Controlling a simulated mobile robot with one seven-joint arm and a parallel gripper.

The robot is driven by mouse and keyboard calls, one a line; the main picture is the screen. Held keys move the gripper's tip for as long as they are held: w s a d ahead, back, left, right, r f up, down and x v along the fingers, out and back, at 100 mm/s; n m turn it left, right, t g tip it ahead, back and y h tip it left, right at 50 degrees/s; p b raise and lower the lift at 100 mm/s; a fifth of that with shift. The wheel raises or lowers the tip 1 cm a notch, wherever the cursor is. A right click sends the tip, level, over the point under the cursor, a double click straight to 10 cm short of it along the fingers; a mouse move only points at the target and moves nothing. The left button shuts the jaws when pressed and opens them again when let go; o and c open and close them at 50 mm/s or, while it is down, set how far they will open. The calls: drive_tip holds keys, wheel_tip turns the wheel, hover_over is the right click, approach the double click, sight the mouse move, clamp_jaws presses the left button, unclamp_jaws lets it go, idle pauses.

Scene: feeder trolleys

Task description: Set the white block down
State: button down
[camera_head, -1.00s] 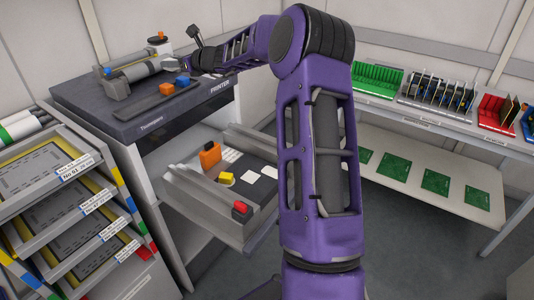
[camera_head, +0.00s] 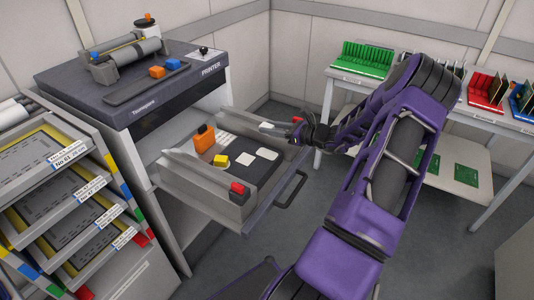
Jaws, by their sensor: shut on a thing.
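My gripper (camera_head: 289,130) is over the far right side of the open drawer (camera_head: 217,206). It is small and partly hidden by its own wrist. A small white piece, which looks like the white block (camera_head: 267,126), shows at its tip, and the gripper is shut on it. The block appears at the drawer's far right wall; I cannot tell whether it touches the wall or hangs above it. Inside the drawer lie flat white pads (camera_head: 267,153), an orange block (camera_head: 204,139) and a yellow block (camera_head: 220,160).
A bench with green boards (camera_head: 363,57) is at right. Floor between is clear.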

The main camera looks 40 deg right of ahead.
sight(271, 155)
wheel_tip(271, 155, down, 9)
drive_tip(key=shift+f, duration=0.1)
idle(0.3)
drive_tip(key=shift+f+b, duration=0.2)
drive_tip(key=shift+b, duration=0.2)
drive_tip(key=c, duration=0.5)
unclamp_jaws()
drive_tip(key=shift+r, duration=0.15)
drive_tip(key=shift+d+r, duration=0.1)
drive_tip(key=shift+r, duration=0.05)
drive_tip(key=v, duration=1.2)
